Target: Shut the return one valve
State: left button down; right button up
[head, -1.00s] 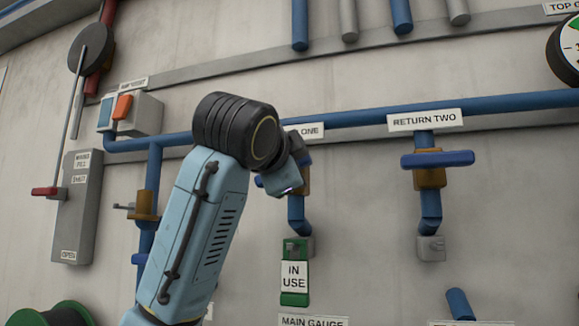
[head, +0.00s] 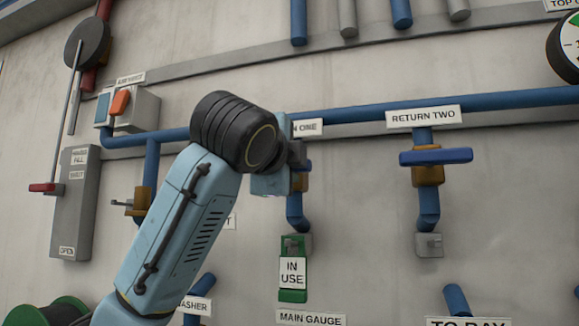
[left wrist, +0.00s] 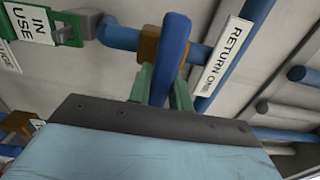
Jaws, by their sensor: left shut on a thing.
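The return one valve has a blue handle (left wrist: 170,48) on a brass body (left wrist: 148,45), seen in the left wrist view beside the RETURN ONE label (left wrist: 229,52). My left gripper (left wrist: 163,88) has its green fingers on both sides of the handle and is shut on it. In that view the handle looks to lie across its blue pipe (left wrist: 118,34). In the head view my left gripper (head: 285,181) is at the valve, and my arm hides most of the handle. My right gripper is not in view.
The return two valve (head: 436,157) stands to the right, its blue handle across its pipe. A green IN USE tag (head: 293,271) hangs below return one. A switch box (head: 135,108) and a grey lever box (head: 76,203) are at the left.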

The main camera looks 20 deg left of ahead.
pick_arm(q)
jog(key=c, duration=1.3)
grip_release()
jog(key=shift+s+a+b, duration=0.2)
jog(key=shift+s+b, duration=2.25)
jog(key=shift+s, duration=4.3)
